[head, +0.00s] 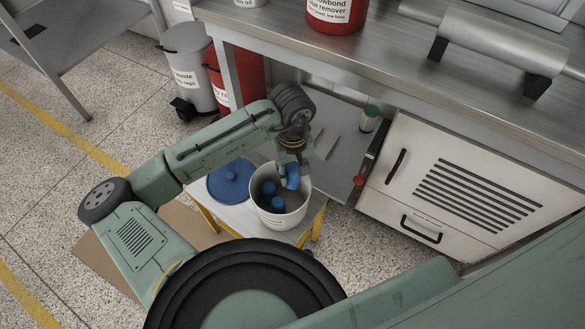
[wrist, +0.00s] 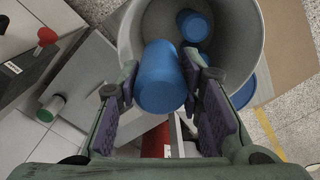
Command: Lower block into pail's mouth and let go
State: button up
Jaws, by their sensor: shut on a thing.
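The white pail (head: 281,217) stands on a small stool, with blue blocks (head: 269,189) inside it. My gripper (head: 288,172) is at the pail's far right rim, pointing down. It is shut on a blue block (head: 293,180), a short cylinder. In the wrist view the held block (wrist: 160,82) sits between both fingers of my gripper (wrist: 160,88) and overlaps the near rim of the pail (wrist: 240,55). Other blue blocks (wrist: 193,24) show inside the pail. How far the held block is above the rim is hard to tell.
A blue lid (head: 231,177) lies on the stool (head: 235,213) left of the pail. A steel bench (head: 400,60) runs behind, with a white cabinet (head: 440,185) to the right. A grey bin (head: 187,65) and a red bin (head: 247,75) stand at the back left.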

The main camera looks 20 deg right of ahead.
jog(key=o, duration=1.3)
jog(key=shift+c, duration=0.2)
notch_tip(320, 180, up, 12)
jog(key=shift+r, duration=0.1)
